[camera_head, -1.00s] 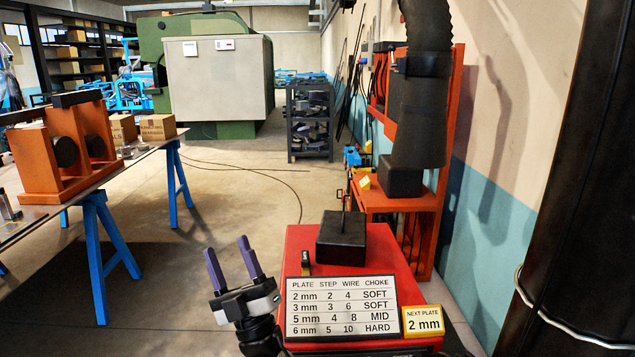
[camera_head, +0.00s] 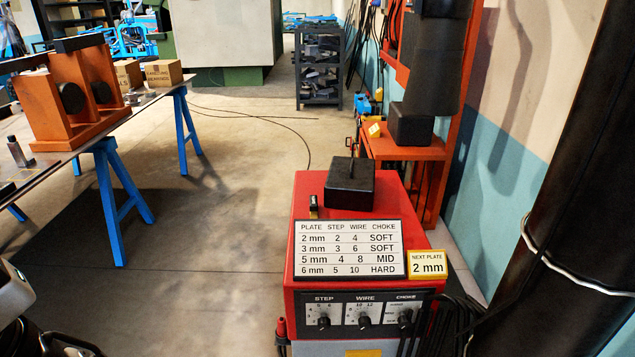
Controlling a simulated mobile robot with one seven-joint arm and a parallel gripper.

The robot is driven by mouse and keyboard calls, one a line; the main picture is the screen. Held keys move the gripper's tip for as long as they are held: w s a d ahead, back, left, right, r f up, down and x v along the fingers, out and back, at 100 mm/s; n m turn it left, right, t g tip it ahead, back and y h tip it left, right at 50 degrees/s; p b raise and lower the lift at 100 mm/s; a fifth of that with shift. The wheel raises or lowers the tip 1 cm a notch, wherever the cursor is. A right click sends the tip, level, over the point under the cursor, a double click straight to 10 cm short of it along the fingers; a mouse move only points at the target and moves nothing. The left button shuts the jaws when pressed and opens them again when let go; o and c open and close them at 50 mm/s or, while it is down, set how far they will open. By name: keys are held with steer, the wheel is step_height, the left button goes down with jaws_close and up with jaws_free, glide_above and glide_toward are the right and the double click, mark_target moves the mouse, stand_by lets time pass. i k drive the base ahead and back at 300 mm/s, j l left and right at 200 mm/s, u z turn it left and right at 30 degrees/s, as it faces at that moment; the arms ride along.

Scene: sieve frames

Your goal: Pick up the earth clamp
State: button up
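I cannot clearly make out an earth clamp. A small dark item with a yellowish part (camera_head: 313,207) is on top of the red welding machine (camera_head: 297,233), left of a black box (camera_head: 350,184); I cannot tell what it is. A small grey metal piece (camera_head: 19,153) stands on the table at the left, too small to identify. My gripper's fingers are out of view; only parts of my arm show at the lower left edge.
The table (camera_head: 120,124) on blue trestles carries an orange fixture (camera_head: 50,110) and cardboard boxes (camera_head: 162,73). Cables hang at the machine's front right. A settings chart (camera_head: 348,249) and a "2 mm" card (camera_head: 428,264) sit on the machine. The floor between table and machine is clear.

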mark_target(312, 200)
steer(key=i, duration=1.25)
steer(key=j+u, duration=0.05)
steer(key=j, duration=0.05)
